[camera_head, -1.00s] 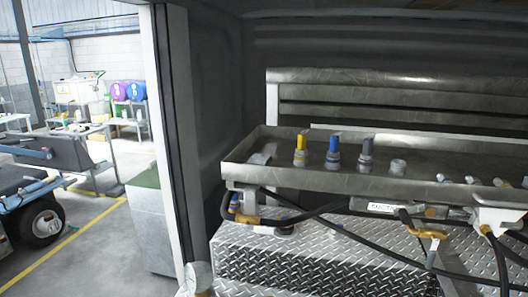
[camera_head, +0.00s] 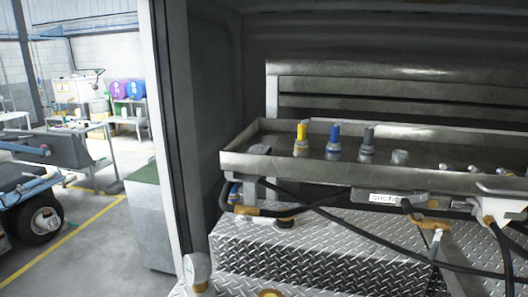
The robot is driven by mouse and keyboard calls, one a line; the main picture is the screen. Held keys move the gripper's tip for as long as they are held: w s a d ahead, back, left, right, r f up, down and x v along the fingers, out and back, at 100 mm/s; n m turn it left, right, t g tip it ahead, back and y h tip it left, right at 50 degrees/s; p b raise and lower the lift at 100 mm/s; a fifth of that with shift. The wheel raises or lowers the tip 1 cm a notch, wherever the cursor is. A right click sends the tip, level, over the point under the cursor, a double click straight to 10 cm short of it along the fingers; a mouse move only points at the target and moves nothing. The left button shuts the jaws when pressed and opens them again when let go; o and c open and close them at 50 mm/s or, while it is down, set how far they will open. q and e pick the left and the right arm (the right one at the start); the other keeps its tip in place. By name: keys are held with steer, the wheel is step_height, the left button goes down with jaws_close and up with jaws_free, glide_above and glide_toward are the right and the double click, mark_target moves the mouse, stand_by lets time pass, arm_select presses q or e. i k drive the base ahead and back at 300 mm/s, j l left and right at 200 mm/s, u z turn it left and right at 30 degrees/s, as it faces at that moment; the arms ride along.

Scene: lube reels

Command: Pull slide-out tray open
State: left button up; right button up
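A long shallow metal tray (camera_head: 300,168) with a raised rim spans the right half of the head view, above a diamond-plate surface. Upright fittings stand in it: a yellow-topped one (camera_head: 301,139), a blue-topped one (camera_head: 334,141) and a dark grey one (camera_head: 367,144). A short grey cap (camera_head: 400,157) and several small metal parts lie further right. The tray runs past the right edge of the picture, so its right end is hidden. I cannot tell from this view how far it is slid out. Neither of my grippers can be made out.
Black hoses with brass fittings and a labelled grey bar (camera_head: 388,197) hang under the tray, over the diamond plate (camera_head: 300,240). A door post (camera_head: 180,130) borders the compartment. Workshop floor lies left.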

mark_target(400, 157)
steer(key=z, duration=1.35)
steer(key=l+u, duration=0.4)
steer(key=l, duration=0.2)
steer(key=l+u, duration=0.45)
steer(key=l, duration=0.2)
